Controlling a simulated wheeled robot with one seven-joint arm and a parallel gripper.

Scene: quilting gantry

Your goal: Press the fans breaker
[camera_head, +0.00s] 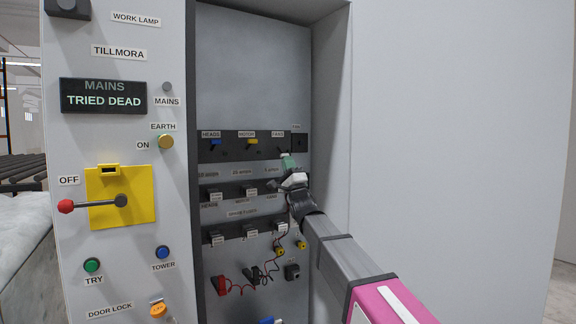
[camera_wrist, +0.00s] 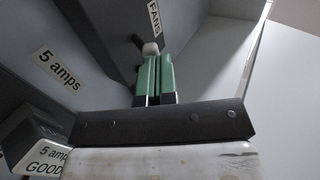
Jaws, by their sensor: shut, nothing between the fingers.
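The fans breaker (camera_wrist: 150,48) shows in the wrist view as a pale toggle tip under the FANS label (camera_wrist: 153,17). In the head view the pale toggle (camera_head: 285,155) is the third in the top breaker row, partly hidden by my gripper. My gripper (camera_head: 288,162) has green fingers, shut and empty, with their tips at the toggle. In the wrist view the fingertips (camera_wrist: 155,57) are right against or just short of the pale tip; I cannot tell whether they touch.
Blue (camera_head: 215,142) and yellow (camera_head: 252,141) toggles sit left in the same row. Fuse holders (camera_head: 250,190) and leads (camera_head: 262,274) are below. The cabinet's right wall (camera_head: 330,110) is close to my arm. A yellow plate with a red-knobbed lever (camera_head: 66,206) is at left.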

